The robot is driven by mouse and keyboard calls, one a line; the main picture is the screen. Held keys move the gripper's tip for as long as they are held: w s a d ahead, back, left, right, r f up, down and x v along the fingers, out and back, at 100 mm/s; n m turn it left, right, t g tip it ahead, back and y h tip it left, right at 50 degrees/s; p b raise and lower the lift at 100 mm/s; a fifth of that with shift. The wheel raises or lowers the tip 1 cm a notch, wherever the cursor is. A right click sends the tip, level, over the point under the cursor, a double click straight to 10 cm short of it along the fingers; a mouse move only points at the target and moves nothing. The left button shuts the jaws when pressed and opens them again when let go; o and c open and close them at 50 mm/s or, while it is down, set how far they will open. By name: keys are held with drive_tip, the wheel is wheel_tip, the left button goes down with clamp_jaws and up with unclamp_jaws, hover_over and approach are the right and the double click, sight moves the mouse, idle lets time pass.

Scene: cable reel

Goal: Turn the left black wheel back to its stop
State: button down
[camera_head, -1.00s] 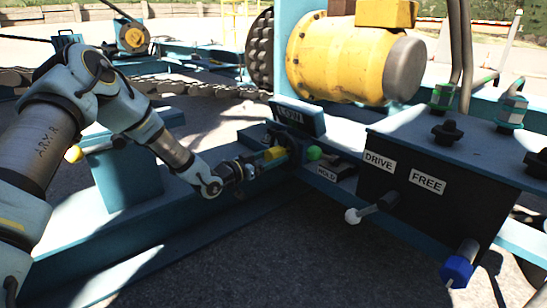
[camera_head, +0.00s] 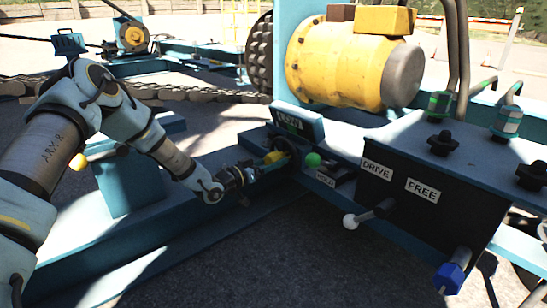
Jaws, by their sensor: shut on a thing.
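Two black knob-like wheels stand on top of the dark control box (camera_head: 400,200). The left black wheel (camera_head: 441,143) is upright behind the FREE label, with nothing touching it. The right black wheel (camera_head: 531,175) is at the picture's right edge. My gripper (camera_head: 268,162) is well to the left of both, at a small dark mechanism below a tilted teal sign (camera_head: 298,123). It appears shut on a small yellow part (camera_head: 275,156) there. The fingertips are small and partly hidden, so the exact grip is unclear.
A green ball (camera_head: 313,159) is just right of my gripper, near a HOLD label. A white-knobbed lever (camera_head: 351,221) and a blue knob (camera_head: 449,278) stick out in front of the box. Hoses rise behind it. A yellow motor (camera_head: 345,65) stands behind.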

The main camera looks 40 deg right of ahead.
drive_tip(key=shift+f, duration=0.1)
drive_tip(key=shift+c, duration=0.3)
unclamp_jaws()
drive_tip(key=a+p, duration=0.4)
drive_tip(key=a, duration=0.7)
drive_tip(key=shift+w, duration=0.3)
